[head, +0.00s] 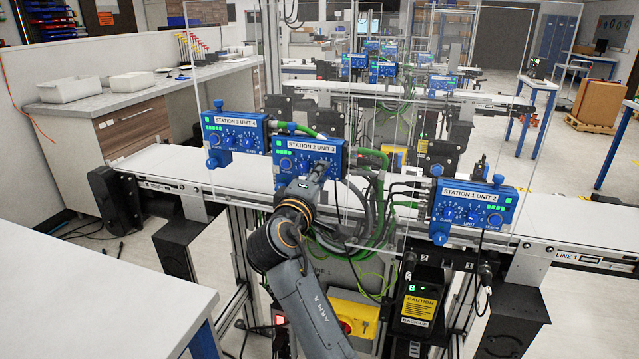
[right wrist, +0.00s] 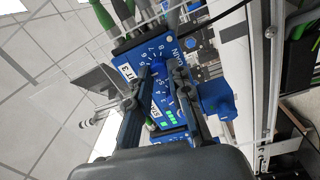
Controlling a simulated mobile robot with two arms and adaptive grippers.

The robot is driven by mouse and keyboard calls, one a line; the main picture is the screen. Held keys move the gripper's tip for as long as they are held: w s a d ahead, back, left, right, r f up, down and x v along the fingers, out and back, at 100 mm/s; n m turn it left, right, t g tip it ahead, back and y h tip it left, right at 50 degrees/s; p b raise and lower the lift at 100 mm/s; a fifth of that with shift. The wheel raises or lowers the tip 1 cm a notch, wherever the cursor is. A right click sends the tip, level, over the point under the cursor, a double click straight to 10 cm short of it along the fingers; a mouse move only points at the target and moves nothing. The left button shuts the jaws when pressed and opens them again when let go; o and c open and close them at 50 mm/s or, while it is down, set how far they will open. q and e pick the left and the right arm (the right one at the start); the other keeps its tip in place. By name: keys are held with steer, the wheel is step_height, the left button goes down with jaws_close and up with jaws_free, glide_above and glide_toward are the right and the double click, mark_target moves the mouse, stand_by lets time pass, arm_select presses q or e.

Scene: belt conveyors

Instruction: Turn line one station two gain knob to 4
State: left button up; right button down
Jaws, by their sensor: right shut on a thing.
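The blue station 2 unit 3 box (head: 296,146) stands at the conveyor, left of the picture's middle. It has a row of green lights and blue knobs on its face. My right gripper (head: 323,167) reaches up to the right part of this face and covers the knob there. In the right wrist view the two dark fingers (right wrist: 168,88) are shut on a blue knob (right wrist: 160,78), with white dial numbers beside it. The knob's exact setting is not readable. My left gripper is not in view.
Station 3 unit 4 (head: 235,138) is at the left and station 1 unit 2 (head: 470,211) at the right, along the conveyor (head: 170,163). Clear panels and green cables (head: 374,158) stand near the boxes. A white table (head: 90,300) fills the lower left.

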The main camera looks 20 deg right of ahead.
steer(key=shift+r+m, duration=0.1)
steer(key=shift+m, duration=0.2)
steer(key=c, duration=1.2)
jaws_free()
